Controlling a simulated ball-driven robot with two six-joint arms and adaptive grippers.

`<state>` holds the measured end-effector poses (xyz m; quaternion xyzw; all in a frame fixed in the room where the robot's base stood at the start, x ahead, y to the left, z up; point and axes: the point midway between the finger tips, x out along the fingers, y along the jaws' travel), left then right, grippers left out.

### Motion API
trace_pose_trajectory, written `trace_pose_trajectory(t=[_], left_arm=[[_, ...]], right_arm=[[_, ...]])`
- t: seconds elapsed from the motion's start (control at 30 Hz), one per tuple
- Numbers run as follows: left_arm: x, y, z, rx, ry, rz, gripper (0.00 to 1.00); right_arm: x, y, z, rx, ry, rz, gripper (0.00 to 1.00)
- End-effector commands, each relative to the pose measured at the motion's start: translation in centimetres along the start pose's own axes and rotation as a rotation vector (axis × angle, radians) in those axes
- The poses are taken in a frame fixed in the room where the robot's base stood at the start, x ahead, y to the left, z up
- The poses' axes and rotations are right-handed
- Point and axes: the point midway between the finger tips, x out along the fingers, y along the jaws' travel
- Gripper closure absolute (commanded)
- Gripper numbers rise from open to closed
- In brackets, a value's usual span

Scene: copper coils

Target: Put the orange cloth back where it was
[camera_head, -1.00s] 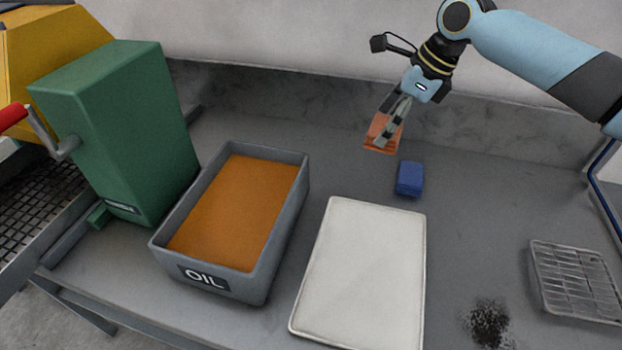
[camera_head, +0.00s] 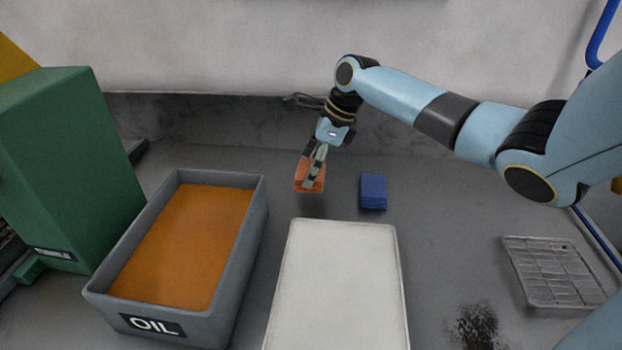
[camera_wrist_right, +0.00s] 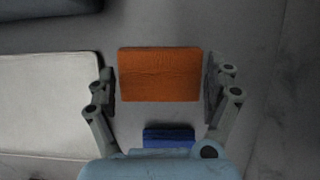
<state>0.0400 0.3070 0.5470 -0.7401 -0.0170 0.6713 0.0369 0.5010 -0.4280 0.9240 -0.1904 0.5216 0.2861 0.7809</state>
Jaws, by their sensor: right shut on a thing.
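My right gripper (camera_head: 312,178) is shut on the folded orange cloth (camera_head: 302,184) and holds it behind the white tray, left of the blue cloth (camera_head: 373,192). The orange cloth seems to hang a little above the table, with a dark shadow beneath it. In the right wrist view the orange cloth (camera_wrist_right: 160,75) lies between the two fingers of the right gripper (camera_wrist_right: 162,80), and the folded blue cloth (camera_wrist_right: 168,137) is below it in the picture. My left gripper is not in view.
The white tray (camera_head: 338,285) lies in front. A grey bin (camera_head: 245,235) marked OIL, filled with orange-brown liquid, stands to the left beside a green box (camera_head: 60,170). A wire rack (camera_head: 555,272) and a dark stain (camera_head: 477,328) are at right. A low back wall (camera_head: 200,120) edges the table.

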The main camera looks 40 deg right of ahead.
Motion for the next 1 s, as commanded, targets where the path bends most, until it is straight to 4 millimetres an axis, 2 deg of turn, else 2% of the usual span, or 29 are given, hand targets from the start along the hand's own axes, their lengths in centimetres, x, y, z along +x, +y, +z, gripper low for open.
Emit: trace_pose_trajectory(t=[0.3,0.67,0.7,0.8,1.0], left_arm=[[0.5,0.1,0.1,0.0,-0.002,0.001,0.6],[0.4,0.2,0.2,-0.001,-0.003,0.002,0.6],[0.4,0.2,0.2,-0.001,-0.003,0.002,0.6],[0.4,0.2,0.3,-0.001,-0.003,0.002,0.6],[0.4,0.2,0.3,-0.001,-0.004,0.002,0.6]], right_arm=[[3.7,0.0,-1.3,0.0,0.001,0.001,0.44],[4.0,0.0,-1.5,0.001,0.001,0.0,0.44],[4.0,-0.1,-1.5,0.001,0.001,0.0,0.12],[4.0,0.0,-1.5,0.0,0.001,0.0,0.0],[4.0,0.0,-1.5,0.0,0.001,0.0,0.0]])
